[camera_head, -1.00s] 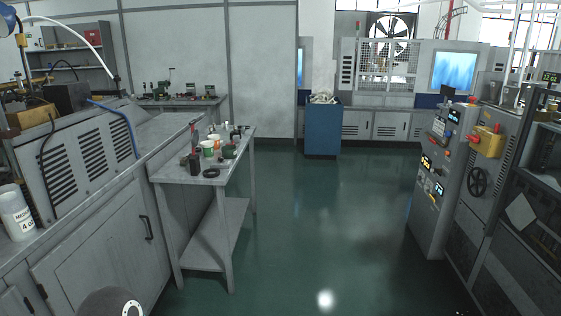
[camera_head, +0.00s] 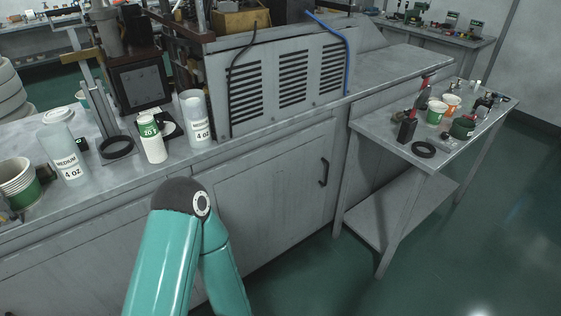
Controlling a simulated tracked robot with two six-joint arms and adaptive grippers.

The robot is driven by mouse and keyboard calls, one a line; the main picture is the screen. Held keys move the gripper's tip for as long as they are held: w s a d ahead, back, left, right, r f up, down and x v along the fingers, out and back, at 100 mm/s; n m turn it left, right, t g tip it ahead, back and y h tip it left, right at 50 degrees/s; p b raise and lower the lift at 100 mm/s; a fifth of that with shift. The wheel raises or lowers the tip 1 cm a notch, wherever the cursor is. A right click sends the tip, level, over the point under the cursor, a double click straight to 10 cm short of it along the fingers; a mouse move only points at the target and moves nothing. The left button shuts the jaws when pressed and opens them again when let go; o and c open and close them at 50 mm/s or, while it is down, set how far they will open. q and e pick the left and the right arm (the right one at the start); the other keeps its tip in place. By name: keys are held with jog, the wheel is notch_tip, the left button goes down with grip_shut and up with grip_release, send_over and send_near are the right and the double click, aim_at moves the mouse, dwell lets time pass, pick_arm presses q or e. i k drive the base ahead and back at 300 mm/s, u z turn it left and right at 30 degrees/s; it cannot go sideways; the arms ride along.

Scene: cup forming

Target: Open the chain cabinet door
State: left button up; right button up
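A grey cabinet door (camera_head: 262,205) with a black vertical handle (camera_head: 323,172) near its right edge is in the head view, under the long workbench. It looks closed. No label shows on it, so I cannot tell by marking that it is the chain cabinet. My teal arm rises from the bottom in front of the cabinet fronts and hides part of the door's lower left. The arm's bend is near the door, left of the handle. Neither gripper shows in the view.
The bench top holds a clear 4 oz cup stack (camera_head: 194,118), a white-and-green bottle (camera_head: 152,139) and a machine with a vented housing (camera_head: 280,82). A small grey table (camera_head: 395,143) with bottles and cups stands right of the door. Green floor (camera_head: 440,255) is open at lower right.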

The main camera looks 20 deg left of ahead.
aim_at(268, 198)
jog(key=u, duration=0.5)
jog(key=i, duration=1.1)
jog(key=u, duration=0.6)
jog(key=k, duration=0.65)
jog(key=u, duration=0.3)
jog(key=i, duration=0.7)
jog(key=z, duration=0.15)
